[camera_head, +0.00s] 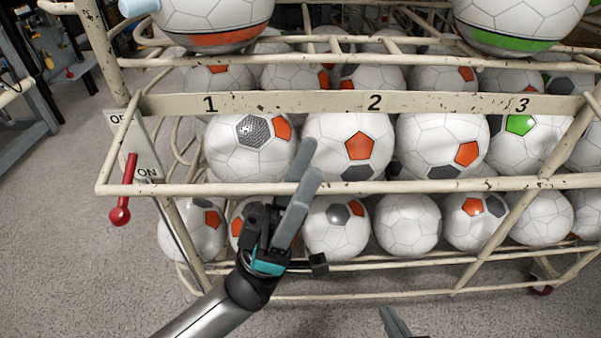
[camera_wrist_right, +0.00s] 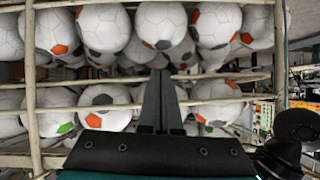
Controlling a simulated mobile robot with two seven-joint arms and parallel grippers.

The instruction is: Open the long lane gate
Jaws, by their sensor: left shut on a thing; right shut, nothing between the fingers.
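A long cream bar (camera_head: 420,187), which looks like the lane gate, runs across the rack's front before the middle row of balls. My left gripper (camera_head: 308,160) comes up from below; its grey fingers overlap this bar between the balls under labels 1 and 2. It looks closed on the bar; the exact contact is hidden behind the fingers. A red lever (camera_head: 126,190) hangs by an OFF/ON plate at the left, its knob below ON. My right gripper (camera_head: 393,322) barely shows at the bottom edge. In the right wrist view its fingers (camera_wrist_right: 160,75) are together and empty, before the rack.
A chipped cream rack (camera_head: 480,103) marked 1, 2, 3 holds several white soccer balls (camera_head: 348,140) on stacked levels. Slanted posts (camera_head: 525,207) cross its front. Grey floor (camera_head: 70,230) is free at the left. A workbench (camera_head: 35,105) stands at the far left.

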